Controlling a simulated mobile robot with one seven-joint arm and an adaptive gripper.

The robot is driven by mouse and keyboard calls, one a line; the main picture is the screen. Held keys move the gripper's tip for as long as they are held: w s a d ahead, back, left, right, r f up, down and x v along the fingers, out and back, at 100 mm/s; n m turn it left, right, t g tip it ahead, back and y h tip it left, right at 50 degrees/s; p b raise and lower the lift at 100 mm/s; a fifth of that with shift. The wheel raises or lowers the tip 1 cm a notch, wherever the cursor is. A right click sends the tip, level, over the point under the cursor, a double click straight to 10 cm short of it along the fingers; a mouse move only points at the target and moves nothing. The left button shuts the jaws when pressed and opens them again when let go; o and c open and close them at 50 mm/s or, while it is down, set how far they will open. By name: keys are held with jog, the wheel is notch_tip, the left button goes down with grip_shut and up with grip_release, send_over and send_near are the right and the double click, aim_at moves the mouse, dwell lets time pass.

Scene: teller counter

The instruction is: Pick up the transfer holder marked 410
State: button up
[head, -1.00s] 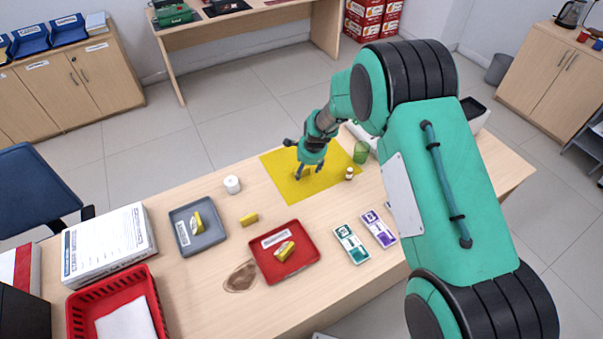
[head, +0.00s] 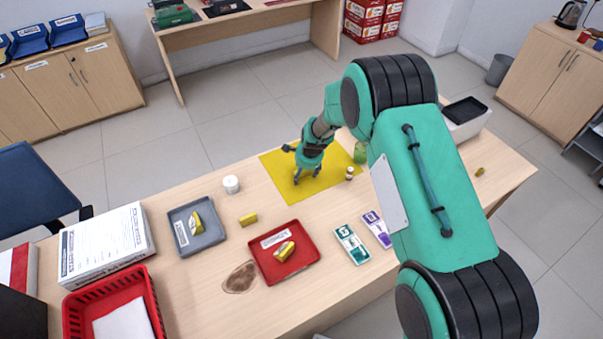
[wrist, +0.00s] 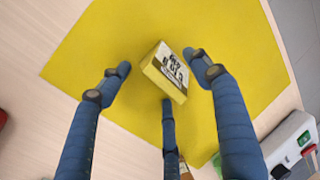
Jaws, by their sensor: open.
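A yellow block-like holder (wrist: 165,72) with a white label and dark print sits on the yellow mat (wrist: 95,50) in the wrist view. Its marking cannot be read for sure. My gripper (wrist: 157,80) is open, with its three blue fingers spread around the holder: one at left, one at right, one below it in the picture. No finger clearly grips it. In the head view my gripper (head: 306,172) is low over the yellow mat (head: 281,183), and the holder is hidden there. Other yellow holders lie in the grey tray (head: 207,245), in the red tray (head: 308,264) and on the desk between (head: 248,220).
A small bottle (head: 349,173) and a green cup (head: 361,152) stand close to the right of my gripper. A white jar (head: 231,184) stands left of the mat. Green and purple card pieces (head: 351,243) lie in front. A small yellow item (head: 479,171) lies far right.

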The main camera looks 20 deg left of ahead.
dwell(0.5)
jog(key=c, duration=1.3)
jog(key=shift+r, duration=0.15)
jog(key=shift+r, duration=0.6)
notch_tip(320, 180, up, 2)
jog(key=shift+r+p, duration=0.1)
jog(key=shift+p, duration=0.45)
jog(key=s+d, duration=0.2)
jog(key=s, duration=0.2)
jog(key=s+d+r+p, duration=0.1)
jog(key=s+d, duration=0.2)
jog(key=s, duration=0.2)
jog(key=s+d, duration=0.3)
jog(key=s, duration=0.1)
jog(key=shift+s+r, duration=0.2)
jog(key=shift+s, duration=0.2)
